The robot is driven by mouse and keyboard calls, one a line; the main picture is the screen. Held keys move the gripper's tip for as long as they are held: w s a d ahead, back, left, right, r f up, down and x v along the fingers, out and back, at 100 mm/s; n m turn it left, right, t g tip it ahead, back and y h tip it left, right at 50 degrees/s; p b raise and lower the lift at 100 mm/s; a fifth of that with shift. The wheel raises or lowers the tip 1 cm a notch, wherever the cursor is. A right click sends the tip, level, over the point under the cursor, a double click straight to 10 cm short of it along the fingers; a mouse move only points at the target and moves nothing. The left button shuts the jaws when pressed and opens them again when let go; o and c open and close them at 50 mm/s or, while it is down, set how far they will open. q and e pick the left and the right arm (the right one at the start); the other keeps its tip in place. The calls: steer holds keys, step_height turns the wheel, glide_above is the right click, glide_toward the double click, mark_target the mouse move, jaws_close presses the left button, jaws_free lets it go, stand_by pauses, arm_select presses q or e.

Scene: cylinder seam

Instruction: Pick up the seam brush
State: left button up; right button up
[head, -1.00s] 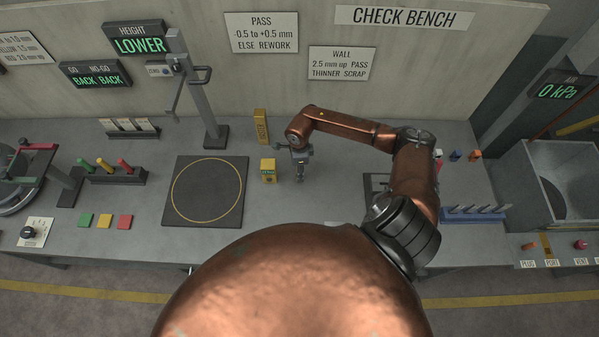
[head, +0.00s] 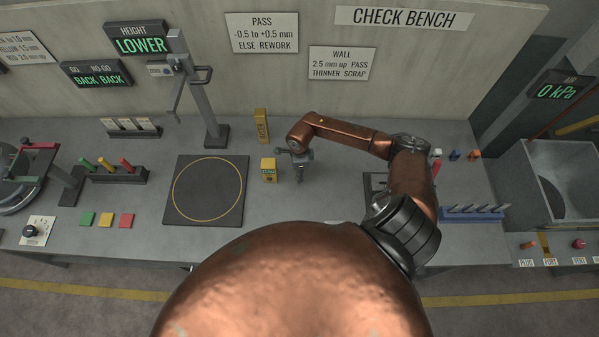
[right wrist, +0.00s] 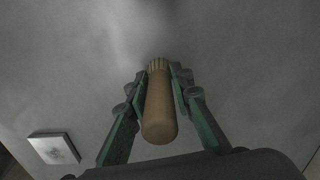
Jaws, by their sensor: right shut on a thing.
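My right gripper (head: 300,175) is over the middle of the bench, just right of a small yellow box (head: 268,170). In the right wrist view, its green fingers (right wrist: 163,75) are closed on both sides of a tan, round-ended handle with a ribbed far end, which I take to be the seam brush (right wrist: 160,108). In the head view the gripper hides most of the brush. I cannot tell whether the brush touches the bench. My left gripper is not in view.
A dark pad with a yellow ring (head: 207,222) lies to the left. A tall yellow block (head: 261,126) stands behind. A grey height stand (head: 215,135) is at the back left.

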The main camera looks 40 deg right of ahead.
jaws_close()
